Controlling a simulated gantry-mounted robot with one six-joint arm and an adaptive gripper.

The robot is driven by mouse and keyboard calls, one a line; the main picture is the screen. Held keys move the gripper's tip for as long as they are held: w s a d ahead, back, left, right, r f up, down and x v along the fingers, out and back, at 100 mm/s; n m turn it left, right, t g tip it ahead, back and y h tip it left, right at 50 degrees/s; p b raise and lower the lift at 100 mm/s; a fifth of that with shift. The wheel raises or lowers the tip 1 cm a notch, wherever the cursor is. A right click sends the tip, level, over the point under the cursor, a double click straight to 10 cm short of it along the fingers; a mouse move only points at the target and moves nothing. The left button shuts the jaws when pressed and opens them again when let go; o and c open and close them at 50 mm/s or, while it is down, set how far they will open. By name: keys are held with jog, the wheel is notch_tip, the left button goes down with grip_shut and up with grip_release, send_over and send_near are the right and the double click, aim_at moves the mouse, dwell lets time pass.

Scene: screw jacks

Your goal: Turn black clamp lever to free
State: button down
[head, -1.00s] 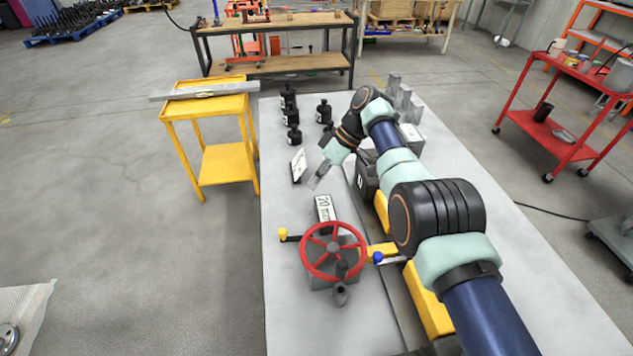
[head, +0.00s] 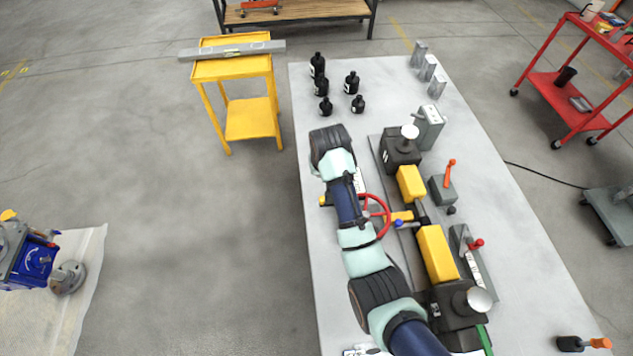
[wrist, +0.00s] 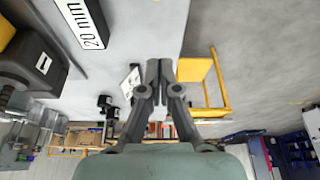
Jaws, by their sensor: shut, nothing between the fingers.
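My gripper (wrist: 159,68) is shut and empty in the wrist view, its fingertips together above the table's edge area. In the head view the arm hides it. I cannot clearly pick out a black clamp lever. A small black knob (head: 451,210) sits by a grey box with an orange lever (head: 449,173), right of the yellow blocks. The red handwheel (head: 387,219) is partly hidden behind my arm. A yellow knob (head: 323,201) shows left of my arm and a blue knob (head: 399,223) right of the wheel. My gripper touches none of these.
Dark jack bodies (head: 402,148) and yellow blocks (head: 436,252) line the grey table (head: 500,230). Several black bottle-shaped pieces (head: 318,65) stand at the back left. The 20 mm label block (wrist: 88,20) shows in the wrist view. A yellow trolley (head: 232,67) stands left of the table.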

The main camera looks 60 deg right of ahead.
aim_at(322, 197)
jog(key=b+x, duration=0.3)
jog(key=x, duration=0.7)
jog(key=shift+s, duration=0.15)
jog(key=shift+s+a+f, duration=0.1)
jog(key=shift+s+a, duration=0.45)
jog(key=shift+a, duration=0.25)
jog(key=shift+s+a+f, duration=0.1)
jog(key=shift+s+a, duration=0.5)
jog(key=shift+a, duration=0.15)
jog(key=shift+p, duration=0.3)
jog(key=shift+s+a+r+p, duration=0.2)
jog(key=shift+a+r+p, duration=0.15)
jog(key=shift+p, duration=0.75)
jog(key=shift+a+p, duration=0.2)
jog(key=shift+p, duration=0.15)
jog(key=shift+s+f, duration=0.1)
jog(key=shift+f, duration=0.3)
